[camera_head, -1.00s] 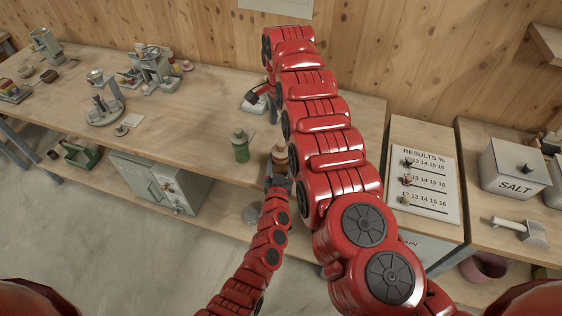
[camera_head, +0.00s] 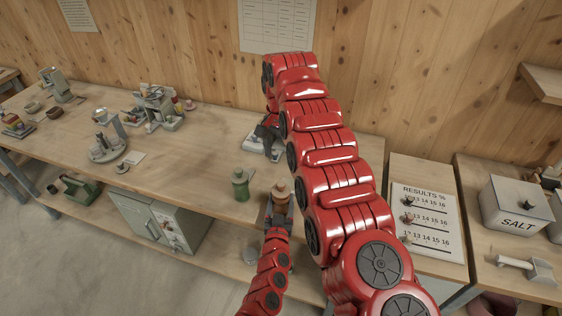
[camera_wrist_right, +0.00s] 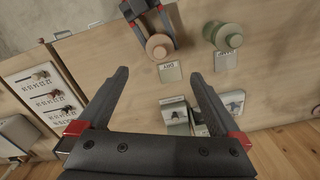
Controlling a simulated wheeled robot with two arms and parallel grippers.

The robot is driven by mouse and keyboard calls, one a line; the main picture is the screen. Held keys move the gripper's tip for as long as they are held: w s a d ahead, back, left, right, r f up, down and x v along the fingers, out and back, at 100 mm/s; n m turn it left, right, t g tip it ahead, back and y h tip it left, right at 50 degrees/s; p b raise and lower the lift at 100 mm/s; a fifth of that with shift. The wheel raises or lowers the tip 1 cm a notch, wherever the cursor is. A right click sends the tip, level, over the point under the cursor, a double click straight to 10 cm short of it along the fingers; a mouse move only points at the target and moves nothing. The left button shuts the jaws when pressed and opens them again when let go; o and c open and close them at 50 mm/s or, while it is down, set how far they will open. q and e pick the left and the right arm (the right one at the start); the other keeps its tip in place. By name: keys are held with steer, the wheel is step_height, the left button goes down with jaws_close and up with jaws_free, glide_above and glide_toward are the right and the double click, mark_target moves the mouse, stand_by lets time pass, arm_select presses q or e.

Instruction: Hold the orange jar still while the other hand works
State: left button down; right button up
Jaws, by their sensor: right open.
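The orange jar (camera_head: 279,190) stands upright near the front edge of the workbench (camera_head: 205,180), with a paler round lid. It also shows in the right wrist view (camera_wrist_right: 160,46), seen from above. My left gripper (camera_head: 278,212) is shut around the jar's body from the front; the fingers hide part of its lower side. My right gripper (camera_head: 266,138) is open and empty, farther back over the bench, pointing down near a small grey device (camera_head: 254,146). My right arm hides the bench to the jar's right.
A green jar (camera_head: 240,186) stands just left of the orange jar. Small label cards (camera_wrist_right: 170,72) lie beside both jars. A results board (camera_head: 426,220) and a salt box (camera_head: 516,206) are at the right. Machines (camera_head: 158,108) stand on the left bench.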

mark_target(281, 184)
step_height(281, 184, down, 12)
steer(key=shift+r, duration=0.1)
stand_by(0.4)
steer(key=c, duration=1.5)
steer(key=shift+r, duration=0.2)
steer(key=shift+r, duration=1)
